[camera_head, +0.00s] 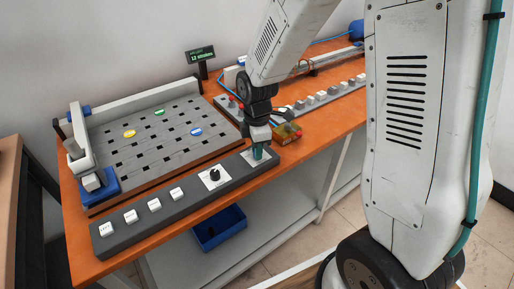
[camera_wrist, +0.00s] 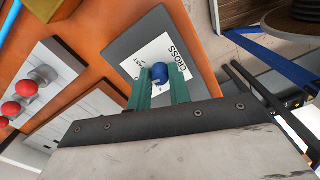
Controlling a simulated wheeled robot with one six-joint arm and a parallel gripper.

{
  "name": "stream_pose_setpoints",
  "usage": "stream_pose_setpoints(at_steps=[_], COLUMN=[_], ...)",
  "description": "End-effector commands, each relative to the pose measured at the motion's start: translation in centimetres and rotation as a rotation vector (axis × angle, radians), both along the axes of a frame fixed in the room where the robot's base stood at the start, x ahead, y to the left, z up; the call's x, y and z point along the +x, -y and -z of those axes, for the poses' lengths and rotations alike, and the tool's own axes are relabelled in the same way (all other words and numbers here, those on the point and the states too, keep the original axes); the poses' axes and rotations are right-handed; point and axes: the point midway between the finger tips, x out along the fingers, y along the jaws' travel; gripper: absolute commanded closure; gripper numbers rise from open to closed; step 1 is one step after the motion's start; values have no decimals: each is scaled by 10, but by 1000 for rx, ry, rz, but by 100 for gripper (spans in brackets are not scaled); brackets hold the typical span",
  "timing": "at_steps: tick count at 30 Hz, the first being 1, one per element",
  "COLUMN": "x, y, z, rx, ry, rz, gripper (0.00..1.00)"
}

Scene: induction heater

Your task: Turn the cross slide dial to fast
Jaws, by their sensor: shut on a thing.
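The cross slide dial (camera_wrist: 160,71) shows in the wrist view as a small blue knob on a white label. In the head view my gripper (camera_head: 258,153) points down at the right end of the long grey control panel (camera_head: 133,232). There the fingers hide the dial, and its pointer direction cannot be told.
A black dial (camera_head: 214,175) and several white buttons sit farther left on the panel. Behind stands a slotted grey plate (camera_head: 160,133) with coloured discs. A blue bin (camera_head: 220,229) is below the orange table.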

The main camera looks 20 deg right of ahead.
Motion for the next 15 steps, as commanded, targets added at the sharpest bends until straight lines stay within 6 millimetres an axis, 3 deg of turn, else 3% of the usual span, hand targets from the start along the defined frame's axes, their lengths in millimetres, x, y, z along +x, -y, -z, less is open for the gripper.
stream_pose_setpoints(at_steps=[15], x=[1], y=[0], z=[-1], rx=[0], ry=[2], rz=[477], gripper=[100])
